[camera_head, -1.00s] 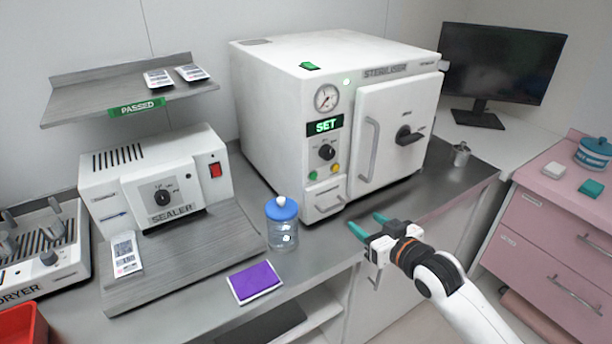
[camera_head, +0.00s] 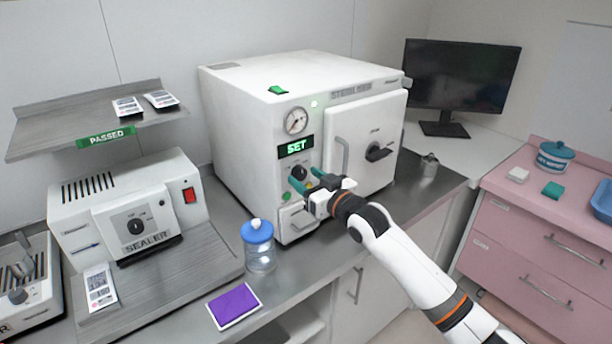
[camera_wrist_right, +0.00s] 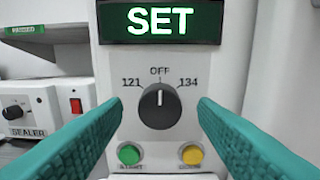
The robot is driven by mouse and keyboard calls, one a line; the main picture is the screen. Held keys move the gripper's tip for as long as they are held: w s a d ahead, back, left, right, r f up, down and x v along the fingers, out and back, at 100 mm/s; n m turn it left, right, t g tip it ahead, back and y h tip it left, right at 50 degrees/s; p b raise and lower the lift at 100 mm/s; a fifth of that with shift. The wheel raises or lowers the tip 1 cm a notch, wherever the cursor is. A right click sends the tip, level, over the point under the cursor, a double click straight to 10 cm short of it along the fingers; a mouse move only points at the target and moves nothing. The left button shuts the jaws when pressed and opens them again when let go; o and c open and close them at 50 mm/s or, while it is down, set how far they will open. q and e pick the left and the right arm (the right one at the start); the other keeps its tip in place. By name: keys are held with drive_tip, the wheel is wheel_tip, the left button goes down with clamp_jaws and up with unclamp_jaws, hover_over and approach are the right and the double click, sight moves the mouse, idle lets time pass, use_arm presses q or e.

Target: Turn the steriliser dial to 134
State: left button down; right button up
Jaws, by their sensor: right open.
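The white steriliser (camera_head: 245,130) stands on the counter with its door shut and its display (camera_head: 296,147) reading SET. Its black dial (camera_head: 299,172) shows large in the right wrist view (camera_wrist_right: 160,106), with its white pointer mark straight up at OFF. The mark 121 is on its left and 134 (camera_wrist_right: 188,83) on its right. My right gripper (camera_head: 306,180) is open just in front of the dial. Its teal fingers (camera_wrist_right: 160,120) stand on either side of the dial, apart from it in the picture. My left gripper is not in view.
Below the dial are a green button (camera_wrist_right: 130,154) and a yellow button (camera_wrist_right: 191,154). A blue-lidded jar (camera_head: 260,250) stands on the counter left of my right arm. A sealer (camera_head: 115,210) is at the left, and a metal pot (camera_head: 429,166) stands right of the steriliser.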

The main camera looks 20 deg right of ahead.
drive_tip(key=shift+w+a, duration=0.15)
drive_tip(key=shift+w, duration=0.25)
drive_tip(key=c, duration=1)
drive_tip(key=shift+o, duration=0.2)
